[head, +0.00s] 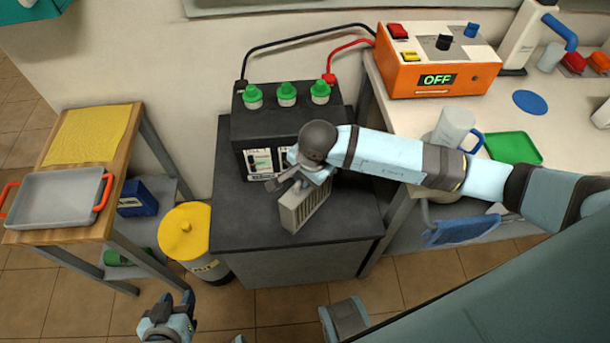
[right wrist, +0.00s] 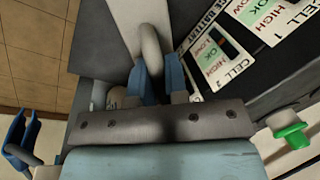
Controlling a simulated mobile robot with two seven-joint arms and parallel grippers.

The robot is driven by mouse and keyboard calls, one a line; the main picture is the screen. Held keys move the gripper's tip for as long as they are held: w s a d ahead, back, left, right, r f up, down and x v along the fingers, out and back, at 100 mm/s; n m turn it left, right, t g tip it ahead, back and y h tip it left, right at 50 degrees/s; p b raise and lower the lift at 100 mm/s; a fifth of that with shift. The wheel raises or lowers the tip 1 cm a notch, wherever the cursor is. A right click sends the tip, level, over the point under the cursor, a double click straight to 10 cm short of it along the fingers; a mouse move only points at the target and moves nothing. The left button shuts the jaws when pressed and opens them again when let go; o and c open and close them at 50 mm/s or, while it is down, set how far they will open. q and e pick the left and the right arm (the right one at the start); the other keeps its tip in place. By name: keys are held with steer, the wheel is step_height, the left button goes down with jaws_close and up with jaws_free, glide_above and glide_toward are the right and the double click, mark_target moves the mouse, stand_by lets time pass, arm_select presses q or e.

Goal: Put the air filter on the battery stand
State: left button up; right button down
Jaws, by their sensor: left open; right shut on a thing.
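The air filter (head: 305,206), a pale pleated block, is upright over the dark top of the battery stand (head: 240,225), in front of the black battery (head: 270,125). I cannot tell whether its bottom touches the top. My right gripper (head: 298,180) is shut on the filter from above. In the right wrist view, the blue fingers (right wrist: 158,85) close around a grey loop at the end of the pale filter (right wrist: 128,18), beside the battery's cell labels (right wrist: 215,55). My left gripper (head: 168,312) is open and empty, low in the head view, away from the stand.
The battery carries green caps and cables to the orange charger (head: 437,68), which reads OFF. A wooden cart (head: 120,160) with a grey tray (head: 55,196) and a yellow-lidded bin (head: 185,230) stand left. A bench with a mug (head: 453,130) stands right. The stand's front left is clear.

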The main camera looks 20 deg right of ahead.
steer(key=shift+f, duration=0.1)
steer(key=shift+f, duration=0.15)
steer(key=c, duration=1.1)
jaws_free()
steer(key=shift+c, duration=0.2)
